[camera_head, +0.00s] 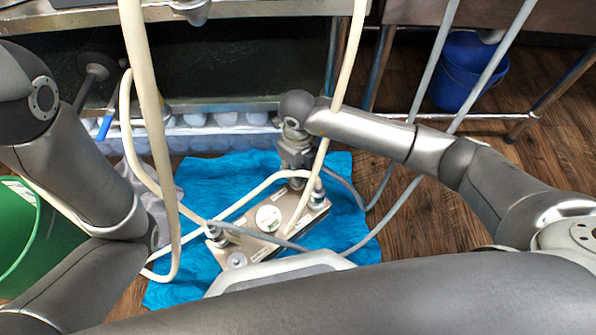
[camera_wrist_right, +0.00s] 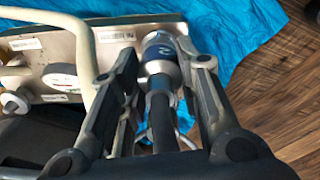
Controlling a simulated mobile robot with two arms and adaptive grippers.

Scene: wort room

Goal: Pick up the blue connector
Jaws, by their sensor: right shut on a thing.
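The blue connector (camera_wrist_right: 160,55) is a metal cylinder with a blue band and a white mark, and a dark hose runs from it toward the camera. My right gripper (camera_wrist_right: 162,68) has its fingers on both sides of it and is shut on it. The connector sits at one end of the metal plate (camera_wrist_right: 112,62), and I cannot tell if it is still seated there. In the head view my right gripper (camera_head: 298,172) points down over the plate's far end, hiding part of it. My left arm is at the left; its gripper is not in view.
The plate lies on a blue cloth (camera_head: 188,200) on the wooden floor. Cream and grey hoses (camera_head: 150,90) cross around it. A green bucket (camera_head: 25,235) is at the left and a blue bucket (camera_head: 463,75) at the back right. Metal table legs (camera_head: 382,60) stand behind.

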